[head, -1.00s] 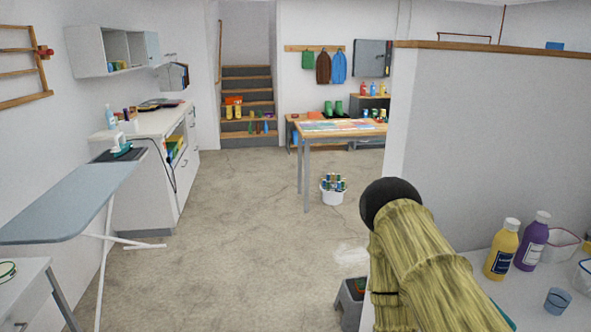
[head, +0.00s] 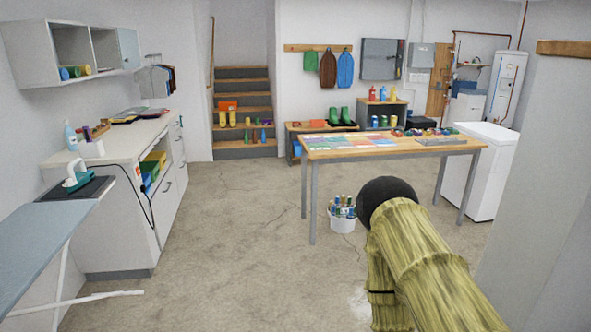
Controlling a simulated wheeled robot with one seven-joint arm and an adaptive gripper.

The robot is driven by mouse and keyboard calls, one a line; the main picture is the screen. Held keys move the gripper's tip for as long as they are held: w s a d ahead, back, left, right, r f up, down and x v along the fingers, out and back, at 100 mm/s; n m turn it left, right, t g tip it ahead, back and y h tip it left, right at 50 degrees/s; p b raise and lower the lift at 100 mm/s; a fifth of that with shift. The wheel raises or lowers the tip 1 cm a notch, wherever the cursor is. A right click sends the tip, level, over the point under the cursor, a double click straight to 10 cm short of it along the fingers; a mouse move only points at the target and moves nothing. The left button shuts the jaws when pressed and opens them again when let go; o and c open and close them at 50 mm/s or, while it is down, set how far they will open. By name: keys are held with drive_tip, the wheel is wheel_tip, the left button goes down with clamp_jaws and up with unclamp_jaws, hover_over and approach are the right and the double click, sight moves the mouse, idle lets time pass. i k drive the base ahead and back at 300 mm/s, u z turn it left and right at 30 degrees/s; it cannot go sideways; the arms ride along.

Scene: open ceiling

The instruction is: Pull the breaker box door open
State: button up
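Two grey boxes hang on the far wall. The larger one (head: 381,59) is right of the hanging clothes, and its front looks closed. The smaller one (head: 421,55) is just to its right, near a vertical conduit. I cannot tell for sure which is the breaker box; both are too small to show handle details. Both are far across the room from me. My straw-coloured arm with a black rounded joint rises at the lower right. My gripper is not visible.
A work table (head: 390,147) stands between me and the far wall, with a white bucket (head: 342,218) of bottles by its leg. A low bench (head: 310,126) and a white chest (head: 483,172) stand beyond. A partition (head: 550,190) is close on the right. Open floor (head: 230,240) lies ahead.

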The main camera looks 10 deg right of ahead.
sight(424, 54)
drive_tip(key=i, duration=9.55)
drive_tip(key=z, duration=2.4)
